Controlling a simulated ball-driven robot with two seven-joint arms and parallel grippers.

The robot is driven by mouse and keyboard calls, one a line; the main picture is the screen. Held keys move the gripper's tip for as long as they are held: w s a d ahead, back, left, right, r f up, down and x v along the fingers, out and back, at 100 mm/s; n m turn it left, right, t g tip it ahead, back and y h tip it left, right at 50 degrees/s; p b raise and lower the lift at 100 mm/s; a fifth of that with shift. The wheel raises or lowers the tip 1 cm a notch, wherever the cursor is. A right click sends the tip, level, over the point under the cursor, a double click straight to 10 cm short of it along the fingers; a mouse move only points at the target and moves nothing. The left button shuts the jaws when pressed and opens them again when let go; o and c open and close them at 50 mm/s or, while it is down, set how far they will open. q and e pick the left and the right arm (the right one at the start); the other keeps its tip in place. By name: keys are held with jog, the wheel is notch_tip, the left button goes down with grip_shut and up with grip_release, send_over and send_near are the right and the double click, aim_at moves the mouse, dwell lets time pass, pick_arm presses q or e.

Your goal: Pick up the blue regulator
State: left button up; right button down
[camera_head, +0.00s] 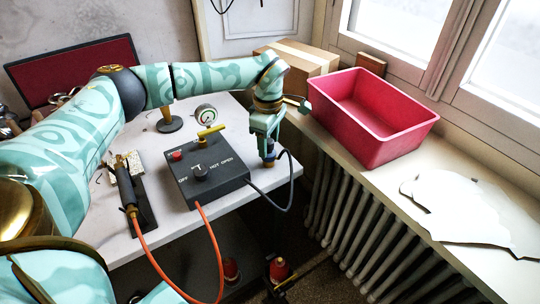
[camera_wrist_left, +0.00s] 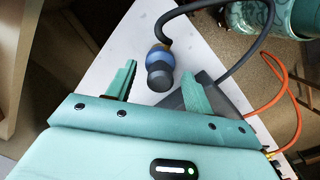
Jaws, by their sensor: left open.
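The blue regulator (camera_wrist_left: 159,66), a short cylinder with a blue band and dark ends, lies near the table edge in the left wrist view. A dark hose joins it. In the head view only a small dark part of the regulator (camera_head: 269,164) shows below my left gripper (camera_head: 268,150). My left gripper is open and points down over it. In the left wrist view the regulator appears between the two teal fingers (camera_wrist_left: 167,70), near their tips. I cannot tell whether the fingers touch it. My right gripper is not in view.
A dark control box (camera_head: 207,170) with a yellow valve stands beside the regulator. A gauge (camera_head: 205,114) stands behind it. A torch (camera_head: 128,190) with an orange hose (camera_head: 211,235) lies left. A red bin (camera_head: 372,118) is on the windowsill. A radiator (camera_head: 340,215) stands below.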

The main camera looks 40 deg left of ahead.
pick_arm(q)
jog(key=shift+f, duration=0.55)
jog(key=shift+r, duration=0.15)
jog(key=c, duration=1)
jog(key=shift+o, duration=0.3)
jog(key=shift+r, duration=0.1)
